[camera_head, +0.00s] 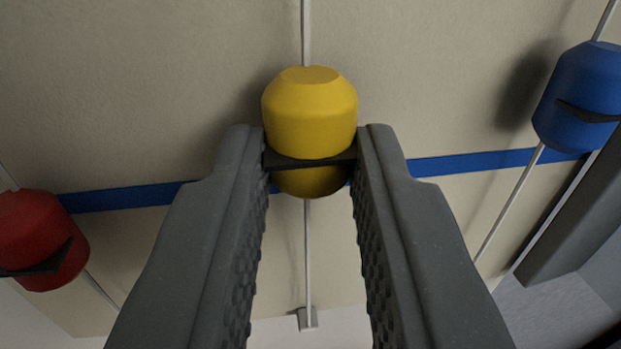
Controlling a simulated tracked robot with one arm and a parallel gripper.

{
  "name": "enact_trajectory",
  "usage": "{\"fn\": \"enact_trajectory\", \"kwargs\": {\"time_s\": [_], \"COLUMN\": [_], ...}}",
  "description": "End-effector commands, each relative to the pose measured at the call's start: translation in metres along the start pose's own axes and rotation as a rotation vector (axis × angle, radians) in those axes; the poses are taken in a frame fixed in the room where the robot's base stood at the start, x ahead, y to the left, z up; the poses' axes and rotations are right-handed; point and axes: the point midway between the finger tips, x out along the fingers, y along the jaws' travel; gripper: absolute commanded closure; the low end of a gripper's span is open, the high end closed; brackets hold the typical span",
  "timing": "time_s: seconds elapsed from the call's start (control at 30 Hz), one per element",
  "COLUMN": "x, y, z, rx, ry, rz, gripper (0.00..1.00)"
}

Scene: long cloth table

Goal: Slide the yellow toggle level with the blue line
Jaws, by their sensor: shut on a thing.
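The yellow toggle (310,112) is a rounded yellow knob with a dark band around it, threaded on a thin metal rod (307,240). My gripper (310,150) is shut on the toggle, with one dark finger on each side near its dark band. The blue line (128,197) crosses the beige panel, rising slightly to the right, and shows again right of my gripper. It passes behind my fingers and the toggle. The toggle's dark band appears roughly at the line's height in the picture, with most of the yellow body above it.
A red toggle (38,238) is at the left edge, and a blue toggle (580,95) is at the upper right, each on its own rod. A small grey bracket (307,319) ends the middle rod. A dark grey edge (575,215) stands at the right.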

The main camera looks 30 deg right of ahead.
Motion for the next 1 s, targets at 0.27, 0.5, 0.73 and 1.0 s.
{"fn": "enact_trajectory", "kwargs": {"time_s": [0.27, 0.5, 0.73, 1.0], "x": [0.0, 0.0, 0.0, -0.005], "y": [-0.001, -0.001, -0.001, -0.001], "z": [0.034, 0.031, 0.03, 0.03], "rx": [-0.002, -0.001, -0.001, -0.001], "ry": [-0.005, -0.002, -0.001, 0.0], "rz": [-0.002, -0.001, -0.001, -0.001], "gripper": [1.0, 1.0, 0.57, 0.57]}}
